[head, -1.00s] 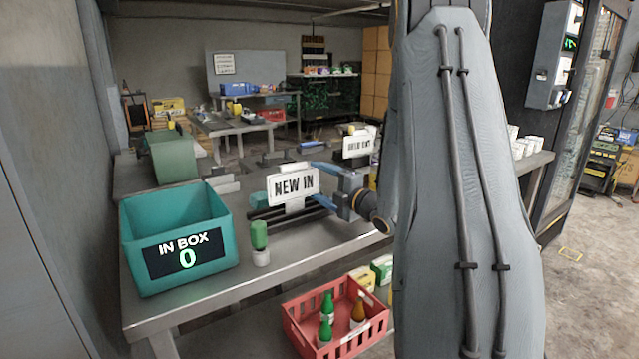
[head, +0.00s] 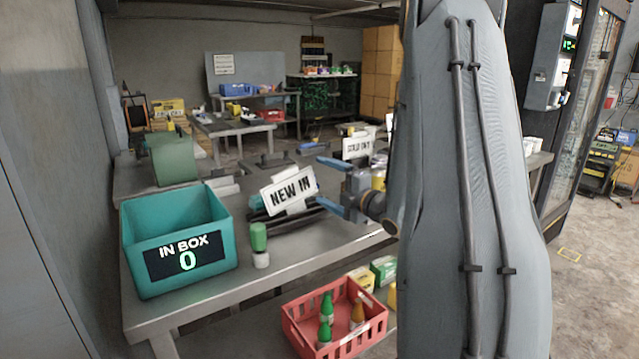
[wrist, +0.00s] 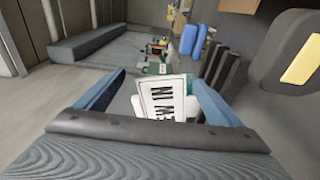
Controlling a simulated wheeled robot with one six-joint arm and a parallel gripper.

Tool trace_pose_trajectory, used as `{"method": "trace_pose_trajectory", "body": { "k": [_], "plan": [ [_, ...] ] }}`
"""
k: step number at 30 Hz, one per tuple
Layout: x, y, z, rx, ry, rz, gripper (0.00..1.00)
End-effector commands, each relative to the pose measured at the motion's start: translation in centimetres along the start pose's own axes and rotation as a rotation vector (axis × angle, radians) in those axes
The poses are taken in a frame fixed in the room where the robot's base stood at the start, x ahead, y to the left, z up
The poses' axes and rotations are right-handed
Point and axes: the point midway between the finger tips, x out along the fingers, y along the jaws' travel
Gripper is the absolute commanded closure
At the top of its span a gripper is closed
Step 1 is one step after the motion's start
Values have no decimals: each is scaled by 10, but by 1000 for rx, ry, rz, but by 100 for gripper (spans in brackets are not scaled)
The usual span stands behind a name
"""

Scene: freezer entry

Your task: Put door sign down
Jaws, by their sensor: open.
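The door sign (head: 289,189) is a white plate with black letters reading NEW IN. In the head view it stands tilted over dark rails on the metal table, its right side higher. My gripper (head: 325,184) is open just to the right of the sign, its blue fingers spread apart. In the wrist view the sign (wrist: 165,98) shows beyond and between the two fingers (wrist: 160,92), with its lettering turned sideways. I cannot tell exactly what the sign's lower edge rests on.
A teal IN BOX bin (head: 180,240) reading 0 stands at the table's left front. A green-capped bottle (head: 259,244) is beside it. A second white sign (head: 358,146) stands farther back. A red crate (head: 335,318) with bottles sits below the table edge.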

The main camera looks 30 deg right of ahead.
Motion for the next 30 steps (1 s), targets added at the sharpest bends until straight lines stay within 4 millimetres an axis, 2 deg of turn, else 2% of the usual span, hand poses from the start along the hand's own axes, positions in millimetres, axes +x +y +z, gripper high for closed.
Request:
{"method": "trace_pose_trajectory", "body": {
  "k": [1, 6, 12, 18, 30],
  "plan": [
    [-13, -2, 2, 0, -4, -1, 11],
    [-50, -2, 2, 0, -4, -1, 11],
    [-80, -2, 1, -1, -2, -1, 11],
    [-92, -1, 0, -1, 0, 0, 11],
    [-93, -1, 0, 0, 1, -1, 11]
  ]
}}
